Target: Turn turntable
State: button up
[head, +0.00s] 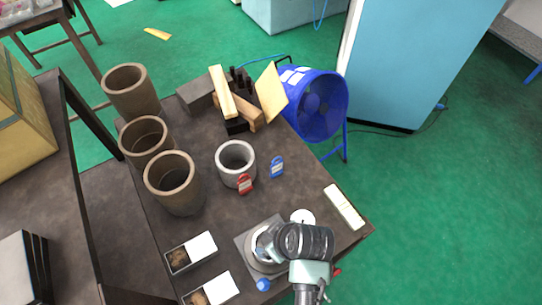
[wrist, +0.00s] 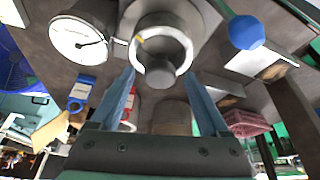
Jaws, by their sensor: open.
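The indexing chuck turntable stands on a square grey plate (head: 243,243) near the front of the dark table; my wrist covers part of it in the head view. In the wrist view its pale ring (wrist: 181,38) with a round centre boss (wrist: 160,72) lies just beyond my gripper (wrist: 159,76). A small yellow mark (wrist: 139,39) shows on the ring. My gripper is open, with one finger toward each side of the ring; contact cannot be told. A blue ball knob (wrist: 246,32) on a lever is right of the ring; it also shows in the head view (head: 263,284).
A white dial gauge (wrist: 82,40) stands close to the chuck. A red padlock (head: 245,184), blue padlock (head: 276,167), grey pot (head: 220,164) and several brown pots (head: 175,190) stand farther back. Two open boxes (head: 191,253) lie left of the chuck. A cream block (head: 344,206) is right.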

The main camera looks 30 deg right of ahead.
grip_shut()
